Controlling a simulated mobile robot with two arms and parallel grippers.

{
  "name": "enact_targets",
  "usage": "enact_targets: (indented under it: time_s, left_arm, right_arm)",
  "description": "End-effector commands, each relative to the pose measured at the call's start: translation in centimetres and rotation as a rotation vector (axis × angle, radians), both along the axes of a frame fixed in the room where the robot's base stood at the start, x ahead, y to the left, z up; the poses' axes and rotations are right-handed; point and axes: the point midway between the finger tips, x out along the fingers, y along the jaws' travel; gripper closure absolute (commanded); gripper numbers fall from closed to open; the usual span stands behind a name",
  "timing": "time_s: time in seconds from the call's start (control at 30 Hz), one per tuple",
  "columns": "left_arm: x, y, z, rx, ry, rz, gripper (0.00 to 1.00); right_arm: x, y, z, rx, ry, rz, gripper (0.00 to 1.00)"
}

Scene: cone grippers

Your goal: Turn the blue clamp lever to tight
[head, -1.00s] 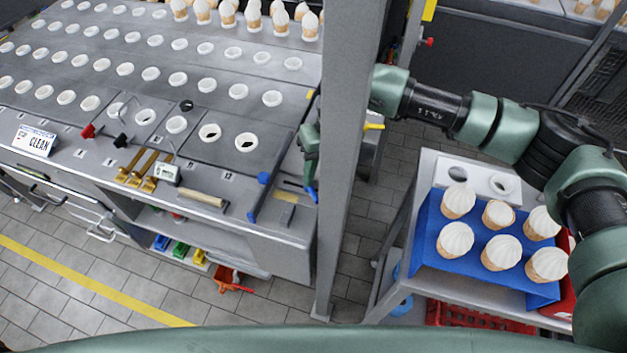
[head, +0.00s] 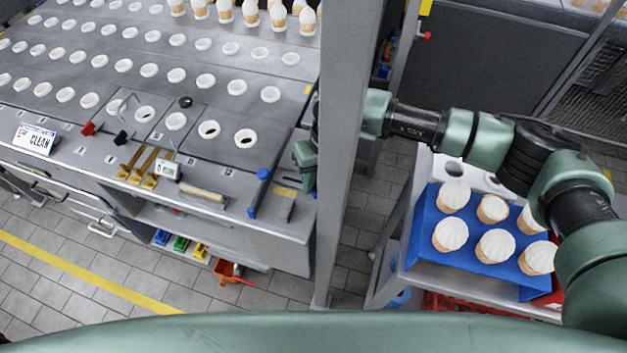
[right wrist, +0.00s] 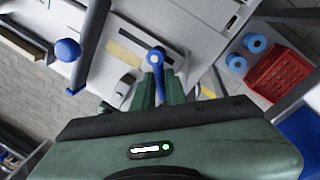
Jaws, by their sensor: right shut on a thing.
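The blue clamp lever (right wrist: 157,62) shows in the right wrist view, its round blue end in front of my fingers and its arm running back between them. My right gripper (right wrist: 155,88) is shut on this lever. In the head view my right gripper (head: 306,165) is at the right end of the grey machine table (head: 235,205), partly behind a grey post. There the lever is hidden by the gripper and post. Whether the lever is at its tight mark cannot be seen. My left gripper is not in view.
The grey post (head: 342,150) stands close to my right gripper. A dark bar with blue ends (head: 258,193) lies to its left. A cart with a blue tray (head: 425,230) of cream-topped cones stands at the right. A red crate (right wrist: 278,75) shows in the wrist view.

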Motion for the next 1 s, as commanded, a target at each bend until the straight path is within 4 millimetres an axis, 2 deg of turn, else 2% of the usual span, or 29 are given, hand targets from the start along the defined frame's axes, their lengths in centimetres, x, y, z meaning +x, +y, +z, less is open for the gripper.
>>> enact_targets:
  time_s: [0.27, 0.8, 1.0]
  left_arm:
    - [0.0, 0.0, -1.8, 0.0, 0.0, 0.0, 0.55]
    - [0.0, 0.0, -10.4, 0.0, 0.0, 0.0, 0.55]
    - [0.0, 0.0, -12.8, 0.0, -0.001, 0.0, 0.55]
  right_arm:
    - [0.2, -0.2, -0.3, 0.001, -0.002, 0.065, 1.0]
    - [1.2, -0.9, -0.6, 0.001, -0.006, 0.493, 1.0]
    - [1.6, -1.1, -0.4, 0.001, -0.006, 0.647, 1.0]
